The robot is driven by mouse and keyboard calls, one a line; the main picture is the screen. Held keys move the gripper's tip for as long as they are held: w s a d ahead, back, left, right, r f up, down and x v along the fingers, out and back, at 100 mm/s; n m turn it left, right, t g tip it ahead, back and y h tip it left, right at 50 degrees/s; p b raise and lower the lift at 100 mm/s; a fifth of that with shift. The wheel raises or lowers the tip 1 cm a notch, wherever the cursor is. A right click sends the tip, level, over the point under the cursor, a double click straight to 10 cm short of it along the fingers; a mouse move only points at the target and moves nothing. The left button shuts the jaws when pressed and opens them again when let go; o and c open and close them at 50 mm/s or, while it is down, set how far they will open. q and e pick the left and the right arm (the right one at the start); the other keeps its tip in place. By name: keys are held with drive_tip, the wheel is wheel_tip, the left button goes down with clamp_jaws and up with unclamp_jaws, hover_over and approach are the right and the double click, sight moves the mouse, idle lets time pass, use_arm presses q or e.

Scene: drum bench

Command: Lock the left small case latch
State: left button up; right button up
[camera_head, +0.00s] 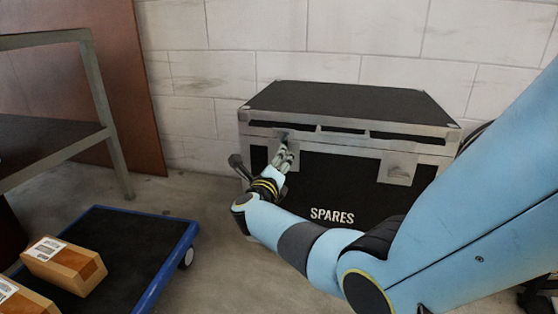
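The small case (345,100) is black with silver edges and the word SPARES on its front. It stands on the floor against the block wall with its lid down. The right latch plate (397,168) shows clearly on the front. My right arm reaches in from the right, across the front of the case. My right gripper (284,150) is at the left latch, which it mostly hides. Its fingertips are at or very near the latch, but contact and finger opening cannot be made out. My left gripper is not in view.
A blue-edged trolley (172,262) with cardboard boxes (64,263) on its dark deck stands at the lower left. A grey metal shelf frame (104,112) and a brown panel (128,60) are at the left. Bare floor lies between trolley and case.

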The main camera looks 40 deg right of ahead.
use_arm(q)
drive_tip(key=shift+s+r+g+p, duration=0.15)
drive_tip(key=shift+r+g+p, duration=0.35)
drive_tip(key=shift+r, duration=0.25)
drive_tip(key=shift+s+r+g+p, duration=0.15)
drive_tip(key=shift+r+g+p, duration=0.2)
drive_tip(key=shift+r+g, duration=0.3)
use_arm(e)
drive_tip(key=shift+a+f+n, duration=0.1)
drive_tip(key=shift+n, duration=1.85)
drive_tip(key=shift+f+n, duration=0.1)
drive_tip(key=shift+n, duration=1.85)
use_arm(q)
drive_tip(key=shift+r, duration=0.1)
use_arm(e)
drive_tip(key=o, duration=1.2)
drive_tip(key=v, duration=1.2)
drive_tip(key=shift+n, duration=0.3)
